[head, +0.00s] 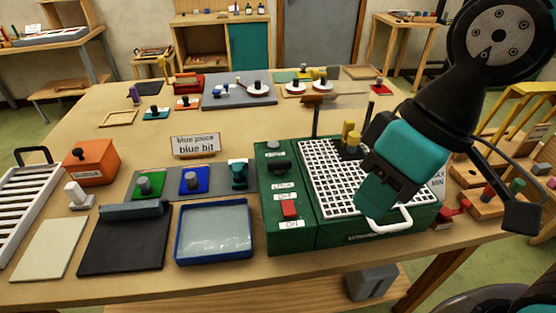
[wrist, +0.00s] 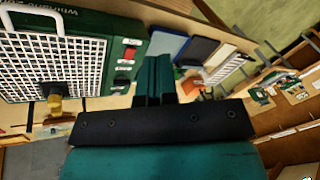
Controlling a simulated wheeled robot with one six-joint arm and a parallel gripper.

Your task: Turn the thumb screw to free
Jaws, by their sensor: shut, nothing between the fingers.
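A green grinder (head: 290,240) with a white grid top (head: 335,180) stands at the front of the table, right of the middle. On its left panel is a black knob (head: 280,165) that looks like the thumb screw; small labels sit by it, and I cannot read its setting. Below it is a red switch (head: 289,208). My gripper (head: 372,200) is shut and empty, over the right part of the grid, apart from the knob. In the wrist view the shut fingers (wrist: 155,80) point towards the table, with the grinder's grid (wrist: 55,65) and red switch (wrist: 130,53) to their left.
Yellow-topped pieces (head: 351,138) stand at the grid's back edge, near my arm. A white handle (head: 392,222) is on the grinder's front right. A blue-rimmed tray (head: 213,261), black mat (head: 122,250) and colored blocks (head: 195,181) lie left of it. A sign (head: 195,145) stands behind them.

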